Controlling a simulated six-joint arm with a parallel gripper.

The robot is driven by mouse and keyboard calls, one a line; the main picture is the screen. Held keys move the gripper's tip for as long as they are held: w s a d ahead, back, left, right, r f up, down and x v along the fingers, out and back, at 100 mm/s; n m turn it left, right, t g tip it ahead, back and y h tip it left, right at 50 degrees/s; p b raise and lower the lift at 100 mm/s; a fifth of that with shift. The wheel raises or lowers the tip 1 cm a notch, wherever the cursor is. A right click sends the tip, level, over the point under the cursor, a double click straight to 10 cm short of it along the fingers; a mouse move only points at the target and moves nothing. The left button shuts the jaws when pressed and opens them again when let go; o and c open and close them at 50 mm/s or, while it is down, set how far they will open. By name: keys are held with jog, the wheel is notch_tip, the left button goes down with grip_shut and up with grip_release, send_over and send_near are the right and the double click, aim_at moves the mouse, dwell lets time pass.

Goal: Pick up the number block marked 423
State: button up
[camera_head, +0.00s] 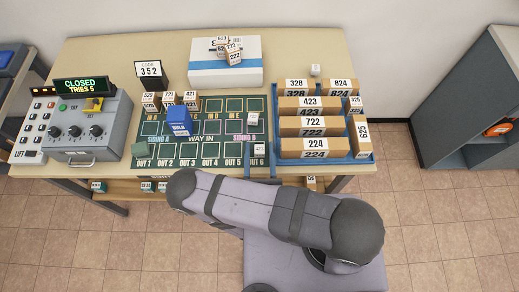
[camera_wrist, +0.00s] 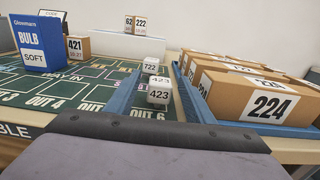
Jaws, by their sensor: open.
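The number block marked 423 is a small white cube (camera_wrist: 159,95) with dark digits on its top and front, in the middle of the wrist view.
Another white cube (camera_wrist: 154,67), marked 722, stands behind the block. A blue tray (camera_head: 366,153) of cartons, one also marked 423 (camera_head: 309,104), lies right. A blue BULB box (camera_head: 179,122) stands left on the board. A white box (camera_head: 208,76) is at the back.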

aim_at(259, 150)
jog(key=shift+w, duration=0.1)
jog(key=c, duration=1.1)
jog(key=shift+r, duration=0.15)
notch_tip(259, 150, up, 10)
jog(key=p, duration=0.8)
